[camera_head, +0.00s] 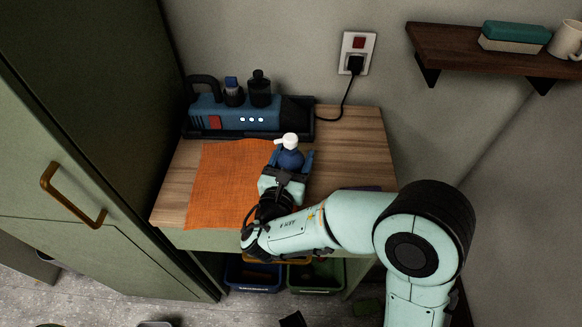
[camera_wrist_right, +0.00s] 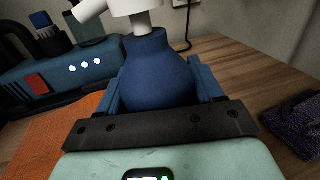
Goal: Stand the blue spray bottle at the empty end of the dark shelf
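The blue spray bottle (camera_head: 291,159) has a white spray head and is upright at the bench, by the orange cloth's far right edge. My right gripper (camera_head: 293,163) comes from the front with one finger on each side of it. In the right wrist view the bottle's round body (camera_wrist_right: 160,72) fills the gap between the blue fingers, so the gripper looks shut on it. Its underside is hidden. The dark shelf (camera_head: 440,50) is on the wall at upper right; its left end is bare. My left gripper is out of view.
On the shelf are a teal-and-white block (camera_head: 515,36) and a white mug (camera_head: 567,40). A dark tray (camera_head: 310,128) with a blue tool (camera_head: 235,114) and two small bottles is behind the bottle. A plugged-in cable (camera_head: 350,92) runs to the bench. A green cabinet (camera_head: 75,150) stands left.

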